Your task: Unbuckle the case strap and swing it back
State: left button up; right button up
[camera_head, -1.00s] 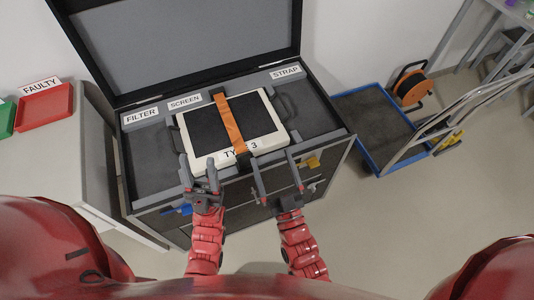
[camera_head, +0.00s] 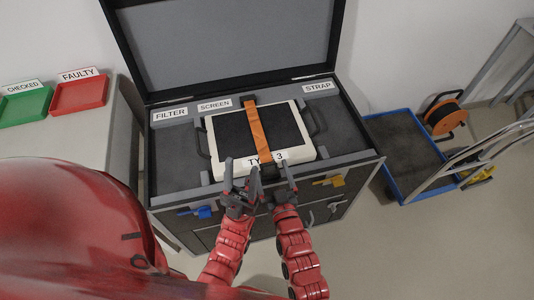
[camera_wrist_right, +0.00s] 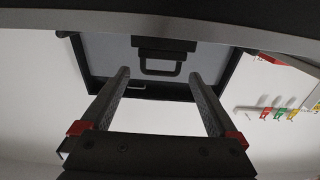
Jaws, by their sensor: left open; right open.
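An orange strap (camera_head: 258,132) runs front to back over a cream case (camera_head: 292,115) with a dark top panel and a label partly reading "TY" and "3". The case lies in the open box. The strap's dark front end is at the case's front edge, partly hidden by my grippers. My left gripper (camera_head: 243,168) is open at the front edge of the case, left of the strap's end. My right gripper (camera_head: 277,177) is open just right of it, in front of the case. Neither holds anything. The right wrist view shows the open right fingers (camera_wrist_right: 165,80) with nothing between them.
The box (camera_head: 180,180) has labels FILTER, SCREEN and STRAP, and its lid (camera_head: 235,45) stands open behind. Green (camera_head: 25,105) and red (camera_head: 80,95) trays sit on a left table. A blue-edged trolley (camera_head: 400,155) and cable reel (camera_head: 444,117) are at right.

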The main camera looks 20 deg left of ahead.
aim_at(267, 162)
jog(key=x, duration=0.5)
jog(key=shift+w+a+p, duration=0.2)
jog(key=shift+w+p, duration=0.1)
jog(key=shift+c, duration=0.3)
grip_shut()
